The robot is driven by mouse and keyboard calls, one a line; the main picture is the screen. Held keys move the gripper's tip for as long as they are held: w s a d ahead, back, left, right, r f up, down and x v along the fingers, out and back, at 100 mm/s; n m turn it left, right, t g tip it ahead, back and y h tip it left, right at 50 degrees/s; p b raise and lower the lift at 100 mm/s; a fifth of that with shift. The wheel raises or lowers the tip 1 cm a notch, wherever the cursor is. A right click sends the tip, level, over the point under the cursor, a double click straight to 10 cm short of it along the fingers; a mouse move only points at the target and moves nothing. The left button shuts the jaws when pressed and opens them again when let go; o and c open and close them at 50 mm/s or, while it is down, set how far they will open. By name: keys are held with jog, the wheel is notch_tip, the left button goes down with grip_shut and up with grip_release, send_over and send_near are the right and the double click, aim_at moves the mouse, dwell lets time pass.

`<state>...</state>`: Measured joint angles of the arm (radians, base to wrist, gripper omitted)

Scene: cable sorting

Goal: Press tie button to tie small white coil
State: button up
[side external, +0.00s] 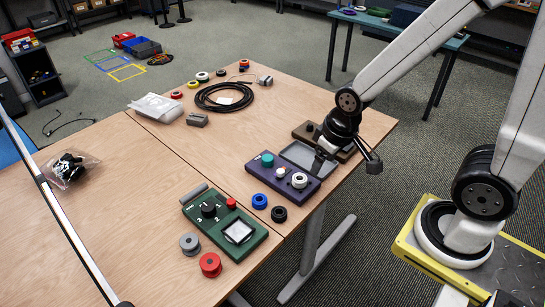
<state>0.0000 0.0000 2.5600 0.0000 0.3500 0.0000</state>
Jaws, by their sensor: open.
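A small white coil (299,180) rests on the front right part of this box. I cannot read which control is the tie button. My gripper (346,163) is open and empty, over the right end of the purple box and the table's edge. It is behind and to the right of the white coil, apart from it. One finger partly covers the grey panel.
A green box (224,221) with a dial, red button and white square stands in front left. Blue (259,201) and black (279,214) rings lie beside the purple box. Grey (190,244) and red (210,264) spools lie at the front. A black cable coil (224,96) lies behind.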

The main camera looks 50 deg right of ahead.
dwell(0.3)
grip_shut()
dwell(1.6)
